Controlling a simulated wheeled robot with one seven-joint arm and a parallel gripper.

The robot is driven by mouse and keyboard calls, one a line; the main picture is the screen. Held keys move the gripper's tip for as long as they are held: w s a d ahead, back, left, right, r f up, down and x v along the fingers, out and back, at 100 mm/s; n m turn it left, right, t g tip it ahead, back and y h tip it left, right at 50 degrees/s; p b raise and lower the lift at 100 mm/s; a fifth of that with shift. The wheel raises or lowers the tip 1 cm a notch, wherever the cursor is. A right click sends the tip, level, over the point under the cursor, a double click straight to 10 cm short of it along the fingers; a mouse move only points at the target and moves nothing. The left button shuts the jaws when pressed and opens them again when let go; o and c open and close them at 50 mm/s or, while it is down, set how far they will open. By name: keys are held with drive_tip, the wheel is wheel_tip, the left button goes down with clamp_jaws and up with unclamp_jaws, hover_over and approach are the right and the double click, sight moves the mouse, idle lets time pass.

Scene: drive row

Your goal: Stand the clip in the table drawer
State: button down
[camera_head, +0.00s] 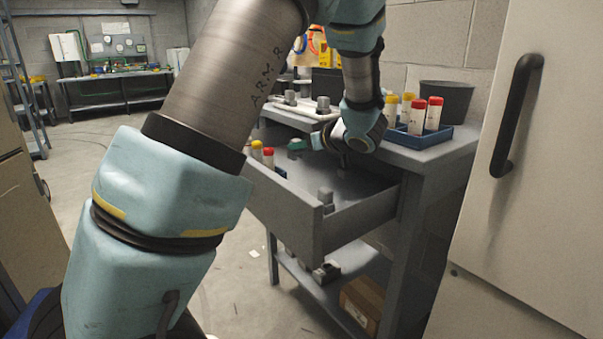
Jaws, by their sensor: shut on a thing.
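The table drawer (282,211) is pulled open under the table's top, and its grey front panel faces me. My gripper (311,145) is over the drawer's far part, below my wrist, and points left. It is shut on a small green thing at its tip, which looks like the clip (297,145). The fingers and the clip are small and partly hidden, so I cannot tell how the clip is tilted or whether it touches the drawer.
Tubes with red and yellow caps (268,158) stand at the drawer's left end. A blue tray (433,138) of capped tubes and a dark bin (446,100) are on the table (425,155). A tall cabinet door with a black handle (515,115) stands close on the right.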

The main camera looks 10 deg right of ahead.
drive_tip(key=shift+f+b, duration=0.65)
drive_tip(key=shift+f, duration=2.35)
drive_tip(key=shift+f, duration=0.15)
drive_tip(key=c, duration=0.5)
unclamp_jaws()
drive_tip(key=shift+c, duration=0.2)
drive_tip(key=shift+r, duration=0.2)
drive_tip(key=p+v, duration=0.1)
drive_tip(key=v, duration=0.6)
drive_tip(key=shift+s+r, duration=0.1)
drive_tip(key=shift+s, duration=0.15)
